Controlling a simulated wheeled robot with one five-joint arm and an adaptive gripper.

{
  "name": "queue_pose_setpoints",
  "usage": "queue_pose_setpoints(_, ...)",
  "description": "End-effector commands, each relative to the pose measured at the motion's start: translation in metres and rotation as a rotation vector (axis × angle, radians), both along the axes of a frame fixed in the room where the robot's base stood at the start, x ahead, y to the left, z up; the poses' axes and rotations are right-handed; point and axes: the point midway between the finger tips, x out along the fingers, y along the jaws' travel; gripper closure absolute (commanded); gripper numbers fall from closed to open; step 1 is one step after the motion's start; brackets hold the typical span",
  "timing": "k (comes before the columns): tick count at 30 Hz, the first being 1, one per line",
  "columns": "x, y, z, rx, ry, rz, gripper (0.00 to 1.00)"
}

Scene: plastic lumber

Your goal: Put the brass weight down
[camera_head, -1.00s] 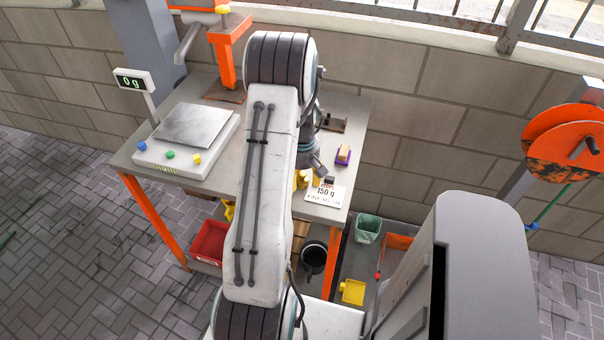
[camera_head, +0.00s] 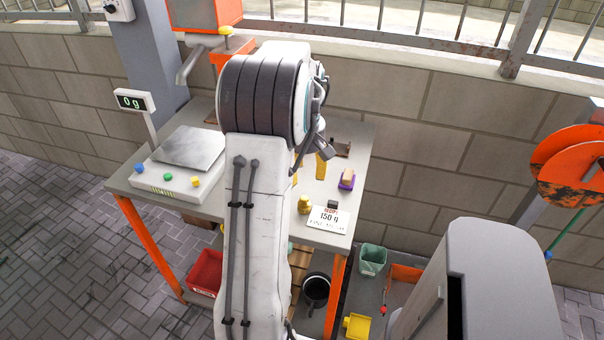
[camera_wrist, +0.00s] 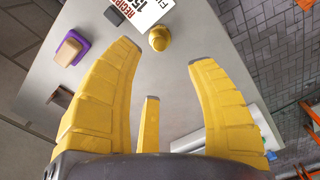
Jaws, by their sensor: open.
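The brass weight (camera_head: 305,204) stands on the grey table near its front edge, left of the recipe card (camera_head: 329,218) that reads 150 g. In the wrist view the weight (camera_wrist: 159,38) lies beyond the fingertips, apart from them, beside the card (camera_wrist: 138,8). My gripper (camera_wrist: 162,60) has its yellow fingers spread wide with nothing between them. In the head view my arm hides most of the gripper; a yellow finger (camera_head: 321,166) shows above the table behind the weight. The scale (camera_head: 178,170) is at the left of the table and its display (camera_head: 131,101) reads 0 g.
A purple-based block (camera_head: 347,179) sits on the table right of my gripper, with a small dark block (camera_head: 332,205) by the card. Below are a red bin (camera_head: 205,272), a black bucket (camera_head: 316,290) and a green bin (camera_head: 372,259). A block wall stands behind the table.

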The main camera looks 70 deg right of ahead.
Motion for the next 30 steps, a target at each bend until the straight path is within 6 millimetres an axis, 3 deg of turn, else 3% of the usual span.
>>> queue_pose_setpoints(9, 0.003, 0.002, 0.009, -0.002, 0.000, 0.004, 0.48)
queue_pose_setpoints(14, 0.036, 0.021, 0.019, -0.018, -0.005, 0.037, 0.48)
queue_pose_setpoints(17, 0.073, 0.050, 0.031, -0.038, -0.014, 0.076, 0.48)
queue_pose_setpoints(21, 0.126, 0.111, 0.048, -0.072, -0.040, 0.143, 0.48)
queue_pose_setpoints(24, 0.152, 0.161, 0.057, -0.092, -0.067, 0.190, 0.48)
queue_pose_setpoints(30, 0.173, 0.261, 0.065, -0.110, -0.134, 0.284, 0.48)
